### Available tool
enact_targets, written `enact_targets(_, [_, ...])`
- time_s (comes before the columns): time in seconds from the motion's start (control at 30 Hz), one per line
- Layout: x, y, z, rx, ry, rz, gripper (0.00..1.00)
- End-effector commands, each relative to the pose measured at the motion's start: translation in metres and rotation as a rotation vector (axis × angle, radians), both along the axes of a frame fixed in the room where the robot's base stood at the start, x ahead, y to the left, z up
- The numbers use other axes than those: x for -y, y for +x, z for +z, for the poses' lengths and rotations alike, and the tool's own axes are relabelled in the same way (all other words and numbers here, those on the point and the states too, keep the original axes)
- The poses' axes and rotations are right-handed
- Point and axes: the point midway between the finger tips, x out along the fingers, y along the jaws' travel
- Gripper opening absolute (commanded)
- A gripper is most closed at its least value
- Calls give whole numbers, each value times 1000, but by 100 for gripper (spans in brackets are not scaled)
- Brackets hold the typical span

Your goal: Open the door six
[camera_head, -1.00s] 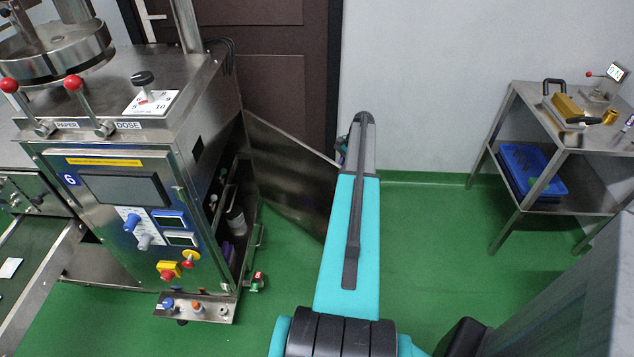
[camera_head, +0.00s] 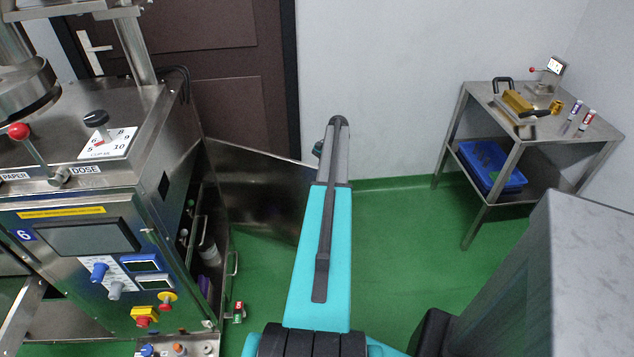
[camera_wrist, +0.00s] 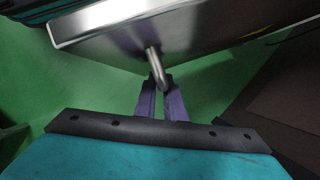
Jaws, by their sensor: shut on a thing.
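Door six is the steel side door (camera_head: 262,190) of the machine marked 6 (camera_head: 95,240). It stands swung open, and the dark inside of the machine shows, with bottles in it. In the wrist view the door panel (camera_wrist: 190,28) crosses the top, and its bar handle (camera_wrist: 155,66) reaches down to my gripper (camera_wrist: 162,82). The purple fingers are shut on the handle's end. In the head view my teal arm reaches to the door's outer edge and hides the gripper and the handle.
A steel table (camera_head: 545,128) with tools on top and a blue crate (camera_head: 490,165) below stands at the right. A brown room door (camera_head: 210,80) is behind the machine. A grey block (camera_head: 580,270) is at the lower right. Green floor (camera_head: 400,230) lies clear between.

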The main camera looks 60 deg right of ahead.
Motion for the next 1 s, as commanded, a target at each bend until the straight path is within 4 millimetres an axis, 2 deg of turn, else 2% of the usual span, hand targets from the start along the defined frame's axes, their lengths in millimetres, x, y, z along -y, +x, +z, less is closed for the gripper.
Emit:
enact_targets(0.1, [-1, 4, 1, 2, 0, 1, 0])
enact_targets(0.13, [-1, 4, 0, 2, 0, 1, 13])
enact_targets(0.23, [-2, 5, 0, 2, 0, 1, 28])
enact_targets(0.67, [0, 3, 3, 3, 0, 1, 28])
enact_targets(0.83, [5, 1, 14, 3, -1, 1, 28])
enact_targets(1.0, [14, -2, 34, 4, -2, 0, 28])
